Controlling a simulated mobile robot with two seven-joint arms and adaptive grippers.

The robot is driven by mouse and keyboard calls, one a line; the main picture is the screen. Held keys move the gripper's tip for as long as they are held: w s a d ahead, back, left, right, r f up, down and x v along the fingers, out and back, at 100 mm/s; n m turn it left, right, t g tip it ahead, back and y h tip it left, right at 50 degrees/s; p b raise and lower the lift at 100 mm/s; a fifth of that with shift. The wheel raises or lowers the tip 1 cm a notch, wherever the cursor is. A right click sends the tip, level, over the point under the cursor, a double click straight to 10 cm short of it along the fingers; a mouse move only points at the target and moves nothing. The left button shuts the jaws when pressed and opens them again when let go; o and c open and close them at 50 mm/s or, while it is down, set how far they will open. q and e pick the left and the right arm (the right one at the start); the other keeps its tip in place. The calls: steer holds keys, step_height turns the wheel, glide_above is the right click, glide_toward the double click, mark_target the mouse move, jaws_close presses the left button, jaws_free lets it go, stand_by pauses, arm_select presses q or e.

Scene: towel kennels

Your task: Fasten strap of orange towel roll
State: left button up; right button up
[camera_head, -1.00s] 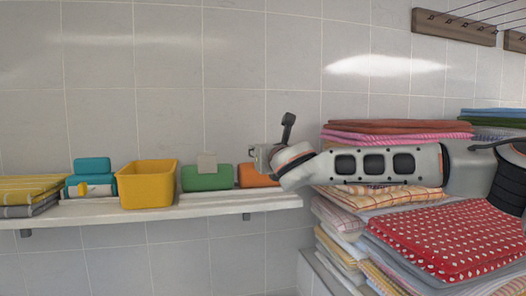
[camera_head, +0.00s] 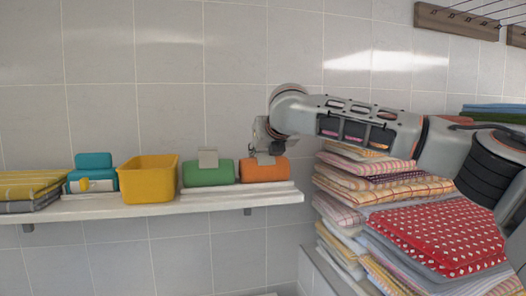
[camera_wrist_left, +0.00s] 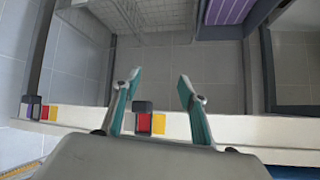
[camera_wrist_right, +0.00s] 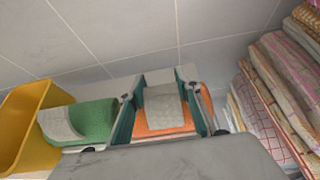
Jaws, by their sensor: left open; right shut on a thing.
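The orange towel roll (camera_head: 263,170) lies at the right end of the white wall shelf, beside the green roll. Its beige strap (camera_wrist_right: 164,106) lies over the top of the roll in the right wrist view. My right gripper (camera_head: 264,157) points down onto the roll from above. In the right wrist view its two fingers (camera_wrist_right: 160,78) stand on either side of the strap and hold it. The strap's lower end and its fastening place are hidden. My left gripper (camera_wrist_left: 158,79) is open and empty in the left wrist view, away from the roll, and out of the head view.
The green roll (camera_head: 208,174) with its beige strap upright, a yellow bin (camera_head: 148,183) and teal rolls (camera_head: 93,172) share the shelf (camera_head: 160,206). Folded towel stacks (camera_head: 435,235) rise close on the right. The left wrist view shows small coloured items (camera_wrist_left: 150,123) on a pale ledge.

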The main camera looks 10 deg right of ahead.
steer(key=o, duration=1)
arm_select(q)
steer(key=shift+a, duration=0.25)
arm_select(e)
steer(key=shift+o, duration=0.6)
arm_select(q)
steer(key=shift+s+f, duration=0.1)
arm_select(e)
steer(key=shift+s, duration=0.1)
arm_select(q)
steer(key=shift+d, duration=0.1)
arm_select(e)
steer(key=v, duration=1.2)
steer(key=shift+f, duration=0.1)
